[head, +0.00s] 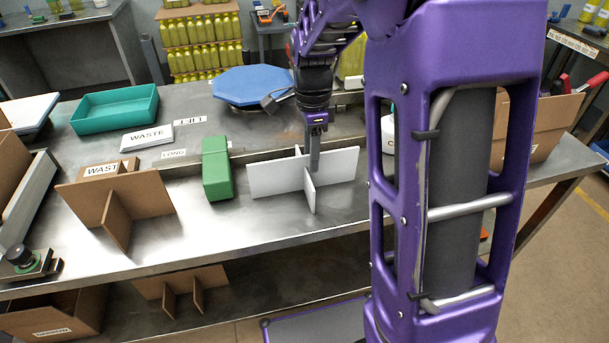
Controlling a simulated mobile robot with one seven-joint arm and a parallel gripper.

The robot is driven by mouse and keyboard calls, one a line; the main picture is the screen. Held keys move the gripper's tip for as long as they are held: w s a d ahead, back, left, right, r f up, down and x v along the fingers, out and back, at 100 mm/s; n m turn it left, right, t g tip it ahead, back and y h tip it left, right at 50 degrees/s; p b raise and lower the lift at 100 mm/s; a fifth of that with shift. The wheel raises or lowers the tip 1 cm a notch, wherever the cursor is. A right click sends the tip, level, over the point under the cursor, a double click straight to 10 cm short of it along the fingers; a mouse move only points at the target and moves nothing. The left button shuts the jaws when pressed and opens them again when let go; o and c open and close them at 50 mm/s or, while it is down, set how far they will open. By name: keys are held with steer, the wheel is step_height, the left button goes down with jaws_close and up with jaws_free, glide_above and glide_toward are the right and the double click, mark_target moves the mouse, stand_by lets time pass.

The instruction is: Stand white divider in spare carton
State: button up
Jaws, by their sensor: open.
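The jaws are open. A brown carton (540,125) stands at the right end of the table, partly behind my purple arm. I cannot tell which is the spare carton.
A brown divider (135,195) stands left of a green block (216,170); another brown divider (183,283) is on the lower shelf.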

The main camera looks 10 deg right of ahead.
mark_target(310, 173)
step_height(310, 173, down, 6)
steer(key=shift+r+b, duration=0.1)
steer(key=shift+b, duration=0.5)
jaws_close()
